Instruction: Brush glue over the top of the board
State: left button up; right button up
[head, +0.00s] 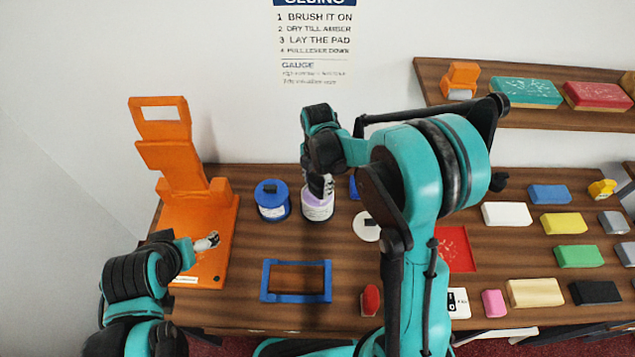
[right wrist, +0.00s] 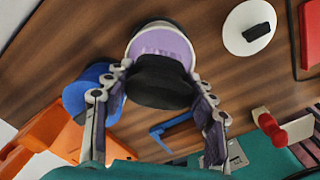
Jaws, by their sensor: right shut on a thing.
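My right gripper (head: 320,186) (right wrist: 157,82) is shut on a black handle-like piece (right wrist: 160,84) above the open pale pot (head: 317,207). The pot has purple (right wrist: 163,43) at its top. The handle's lower end is hidden, so I cannot tell how deep it reaches. The pot's likely lid, a white disc with a black knob (head: 363,228) (right wrist: 249,27), lies beside it. My left gripper (head: 207,242) is over the orange press (head: 208,215); its opening is unclear. A red, white-flecked square (head: 455,248) lies partly behind my right arm; I cannot tell whether it is the board.
A blue lidded pot (head: 272,207) stands left of the pale pot. An empty blue frame (head: 296,268) lies in front. Several coloured blocks cover the right side (head: 563,223). A wall shelf (head: 560,117) at back right bears teal and red slabs.

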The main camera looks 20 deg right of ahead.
jog(key=shift+r+p, duration=2.15)
jog(key=shift+r, duration=1.25)
